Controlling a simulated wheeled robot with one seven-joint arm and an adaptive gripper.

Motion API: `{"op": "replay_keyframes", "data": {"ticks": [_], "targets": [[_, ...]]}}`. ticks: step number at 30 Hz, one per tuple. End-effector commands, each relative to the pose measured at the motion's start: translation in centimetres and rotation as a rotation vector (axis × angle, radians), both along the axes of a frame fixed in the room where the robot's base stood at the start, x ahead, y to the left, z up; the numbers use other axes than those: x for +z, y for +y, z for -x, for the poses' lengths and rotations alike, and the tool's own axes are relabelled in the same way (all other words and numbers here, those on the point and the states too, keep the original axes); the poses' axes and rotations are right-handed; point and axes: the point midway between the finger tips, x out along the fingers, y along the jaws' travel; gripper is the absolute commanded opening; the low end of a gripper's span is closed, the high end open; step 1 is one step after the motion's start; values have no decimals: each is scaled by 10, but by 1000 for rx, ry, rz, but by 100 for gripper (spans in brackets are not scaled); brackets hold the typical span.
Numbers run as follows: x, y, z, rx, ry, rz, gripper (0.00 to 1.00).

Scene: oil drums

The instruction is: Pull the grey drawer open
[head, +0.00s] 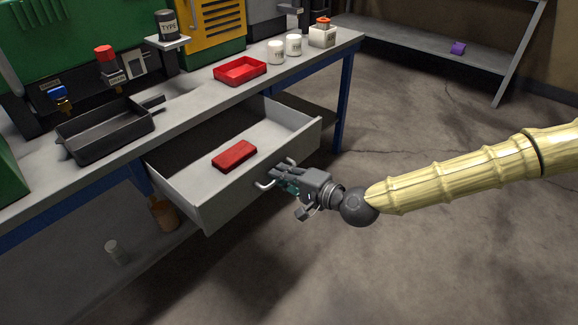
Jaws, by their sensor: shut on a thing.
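The grey drawer (215,207) stands pulled well out from under the bench, with its inside in view. A red box-like thing (234,155) lies in it. A bar handle (264,184) is on the drawer's front. My gripper (280,178) is at this handle, shut on its middle part, which the fingers partly hide. My arm reaches in from the right.
The grey workbench (192,95) holds a black tray (106,132), a red tray (240,71), white cups (276,52) and a white box (322,37). A low shelf (420,45) stands at the back right. The floor right of the drawer is clear.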

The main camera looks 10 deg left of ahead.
Motion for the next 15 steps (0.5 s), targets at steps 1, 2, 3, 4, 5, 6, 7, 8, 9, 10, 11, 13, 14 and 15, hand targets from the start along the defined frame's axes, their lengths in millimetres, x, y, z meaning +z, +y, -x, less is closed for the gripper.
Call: {"op": "replay_keyframes", "data": {"ticks": [1,2,3,4,5,6,7,8,9,10,11,13,14,15], "targets": [[0,-1,0,1,-1,0,0],[0,0,1,3,-2,0,0],[0,0,3,6,-1,0,0],[0,0,3,8,-2,0,0],[0,0,4,9,-1,0,0],[0,0,4,11,-3,-1,0],[0,0,5,12,-2,-1,0],[0,0,5,12,-2,-1,0],[0,0,5,12,-2,-1,0],[0,0,5,12,-2,-1,0],[0,0,5,12,-2,-1,0],[0,0,5,11,-3,-1,0],[0,-1,5,11,-3,-1,0],[0,-1,4,10,-3,-1,0]]}}
